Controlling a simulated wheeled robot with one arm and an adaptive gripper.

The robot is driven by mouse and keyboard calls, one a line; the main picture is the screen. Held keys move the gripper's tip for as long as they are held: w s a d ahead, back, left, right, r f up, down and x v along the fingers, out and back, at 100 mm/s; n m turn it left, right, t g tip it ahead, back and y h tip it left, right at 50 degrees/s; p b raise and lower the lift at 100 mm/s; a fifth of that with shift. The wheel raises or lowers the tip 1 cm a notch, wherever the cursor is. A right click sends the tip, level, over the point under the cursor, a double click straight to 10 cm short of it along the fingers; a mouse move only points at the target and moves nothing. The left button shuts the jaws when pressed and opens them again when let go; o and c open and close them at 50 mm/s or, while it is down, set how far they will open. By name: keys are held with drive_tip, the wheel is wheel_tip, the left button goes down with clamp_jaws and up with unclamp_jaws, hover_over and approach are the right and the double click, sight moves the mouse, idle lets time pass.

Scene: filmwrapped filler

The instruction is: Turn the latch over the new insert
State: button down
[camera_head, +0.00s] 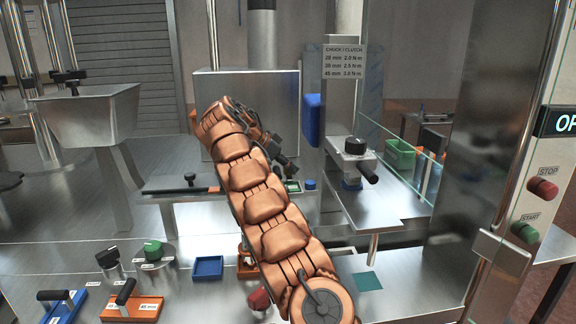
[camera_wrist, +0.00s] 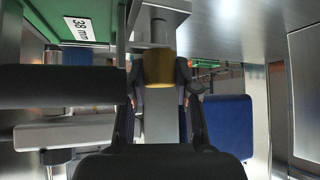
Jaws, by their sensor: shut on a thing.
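My gripper (camera_head: 288,168) points down and to the right at the middle of the bench, in front of the steel housing. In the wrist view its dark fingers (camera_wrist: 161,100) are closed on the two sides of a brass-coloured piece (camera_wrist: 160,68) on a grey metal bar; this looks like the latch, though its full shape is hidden. Just beside it is a green insert (camera_wrist: 85,22) labelled "38 mm", partly cut off by the frame. In the head view a small green part (camera_head: 292,186), likely the same insert, shows below the fingertips. The latch cannot be made out there.
A blue block (camera_wrist: 228,125) stands right of the fingers in the wrist view. In the head view, a clamp with a black knob (camera_head: 355,146) and a glass panel (camera_head: 400,150) are to the right.

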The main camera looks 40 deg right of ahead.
drive_tip(key=c, duration=1.1)
unclamp_jaws()
drive_tip(key=shift+c, duration=0.2)
drive_tip(key=shift+f+n+b, duration=0.1)
drive_tip(key=shift+n+b, duration=0.3)
drive_tip(key=shift+b, duration=0.05)
drive_tip(key=shift+n+t+b, duration=0.65)
drive_tip(key=shift+n+t, duration=0.05)
drive_tip(key=shift+t, duration=0.1)
